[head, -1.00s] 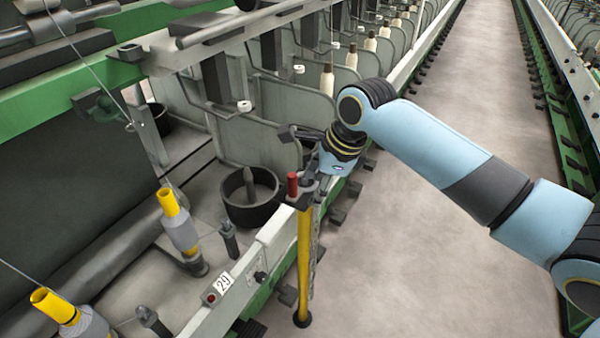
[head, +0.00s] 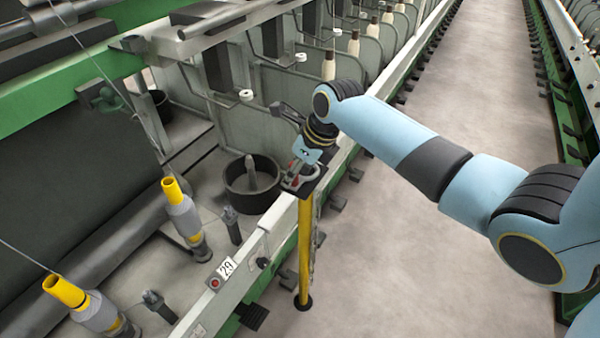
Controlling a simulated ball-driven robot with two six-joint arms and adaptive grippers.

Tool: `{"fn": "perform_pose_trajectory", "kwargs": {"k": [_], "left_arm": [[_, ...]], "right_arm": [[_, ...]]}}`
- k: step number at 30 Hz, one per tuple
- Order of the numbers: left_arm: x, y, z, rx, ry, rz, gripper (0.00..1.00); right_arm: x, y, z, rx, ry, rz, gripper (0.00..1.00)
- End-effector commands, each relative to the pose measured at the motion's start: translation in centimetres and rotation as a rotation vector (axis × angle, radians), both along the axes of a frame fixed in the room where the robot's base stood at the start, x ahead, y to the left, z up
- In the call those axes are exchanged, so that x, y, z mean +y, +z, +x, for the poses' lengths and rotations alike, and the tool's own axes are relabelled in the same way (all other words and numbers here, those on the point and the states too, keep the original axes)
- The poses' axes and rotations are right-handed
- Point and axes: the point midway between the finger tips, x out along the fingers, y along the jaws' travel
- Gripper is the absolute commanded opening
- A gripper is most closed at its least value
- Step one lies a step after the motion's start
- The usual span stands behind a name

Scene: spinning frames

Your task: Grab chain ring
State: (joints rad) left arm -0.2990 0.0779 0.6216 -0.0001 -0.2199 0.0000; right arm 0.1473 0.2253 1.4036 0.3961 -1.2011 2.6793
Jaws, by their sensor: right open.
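My right gripper (head: 296,172) is at the top of a yellow post (head: 305,250) beside the machine's front rail. It is open, and its fingers are around or just over the dark plate (head: 308,184) on the post. A small red part (head: 291,181) shows near the fingers; most of it is hidden by the gripper. A thin chain (head: 315,235) seems to hang along the right side of the post. I cannot make out its ring, which is too small or hidden behind the gripper. My left gripper is out of view.
The spinning frame's front rail (head: 240,275), with a plate marked 29 (head: 227,267), runs close beside the post. A black pot (head: 252,185) and yellow-tipped bobbins (head: 184,215) stand behind it. The grey aisle floor (head: 440,255) on the right is free.

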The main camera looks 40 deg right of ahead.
Motion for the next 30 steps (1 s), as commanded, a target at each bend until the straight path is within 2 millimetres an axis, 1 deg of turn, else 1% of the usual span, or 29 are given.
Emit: {"fn": "perform_pose_trajectory", "kwargs": {"k": [1,4,10,11,21,22,30], "left_arm": [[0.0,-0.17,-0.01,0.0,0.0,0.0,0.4],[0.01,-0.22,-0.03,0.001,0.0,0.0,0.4],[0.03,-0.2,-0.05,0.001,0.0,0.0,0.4],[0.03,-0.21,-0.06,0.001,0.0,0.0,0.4],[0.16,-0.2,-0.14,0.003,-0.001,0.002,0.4],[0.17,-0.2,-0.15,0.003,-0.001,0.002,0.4],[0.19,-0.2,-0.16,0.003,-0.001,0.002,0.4]], "right_arm": [[0.06,-0.6,0.35,-0.001,-0.001,0.0,0.47],[0.16,-1.25,0.58,-0.002,0.001,-0.002,0.47],[0.16,-1.3,0.61,-0.002,0.001,-0.002,0.47],[0.16,-1.3,0.61,-0.002,0.001,-0.002,0.46],[0.14,-1.29,0.6,-0.002,0.001,-0.002,0.02],[0.14,-1.29,0.6,-0.002,0.001,-0.002,0.0],[0.13,-1.25,0.62,-0.003,0.001,-0.003,0.0]]}}
